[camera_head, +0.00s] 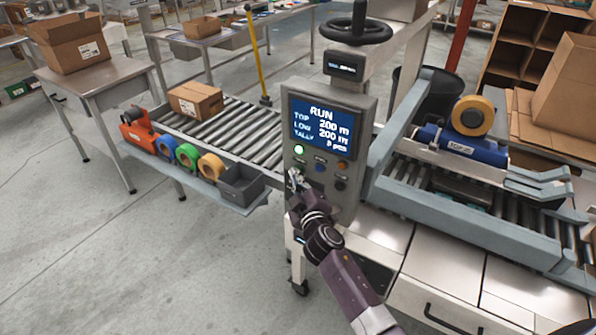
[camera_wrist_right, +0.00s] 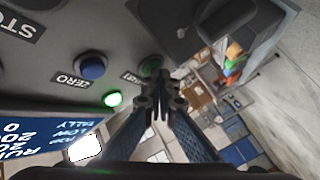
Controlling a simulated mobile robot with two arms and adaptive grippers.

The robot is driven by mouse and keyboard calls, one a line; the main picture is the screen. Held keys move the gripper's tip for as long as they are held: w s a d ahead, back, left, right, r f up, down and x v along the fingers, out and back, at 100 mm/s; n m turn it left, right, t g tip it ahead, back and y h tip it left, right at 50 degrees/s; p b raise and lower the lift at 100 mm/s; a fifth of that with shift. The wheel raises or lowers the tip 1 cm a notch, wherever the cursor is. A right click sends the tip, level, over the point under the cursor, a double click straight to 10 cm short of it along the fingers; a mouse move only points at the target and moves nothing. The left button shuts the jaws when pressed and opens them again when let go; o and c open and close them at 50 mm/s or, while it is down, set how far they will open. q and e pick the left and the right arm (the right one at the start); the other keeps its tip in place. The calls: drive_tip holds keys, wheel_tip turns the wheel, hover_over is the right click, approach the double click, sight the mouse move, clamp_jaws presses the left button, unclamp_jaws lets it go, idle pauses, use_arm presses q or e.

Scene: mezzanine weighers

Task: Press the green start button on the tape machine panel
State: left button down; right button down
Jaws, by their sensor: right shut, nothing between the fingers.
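The grey tape machine panel (camera_head: 357,118) stands in the middle of the head view, with a blue screen (camera_head: 320,122) reading RUN. A green lamp (camera_head: 299,149) glows below the screen; it also shows lit in the wrist view (camera_wrist_right: 113,100). The green start button (camera_wrist_right: 151,63) is in the wrist view beside its label, close to my fingertips; in the head view my gripper hides it. My right gripper (camera_head: 295,180) is shut and empty at the panel's lower left. I cannot tell whether its fingertips (camera_wrist_right: 161,88) touch the button. My left gripper is not in view.
A blue zero button (camera_wrist_right: 92,67) sits beside the start button. An orange button (camera_head: 342,166) and a dark one (camera_head: 341,185) are further right. A roller conveyor (camera_head: 240,135) with a carton (camera_head: 195,100) lies left. The tape head (camera_head: 470,145) is right.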

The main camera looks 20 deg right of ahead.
idle(0.3)
drive_tip(key=shift+s+a, duration=0.55)
drive_tip(key=shift+a, duration=0.05)
drive_tip(key=s+a, duration=0.1)
drive_tip(key=a, duration=0.1)
drive_tip(key=s+a+b, duration=0.1)
drive_tip(key=s+a, duration=0.1)
idle(0.4)
idle(0.6)
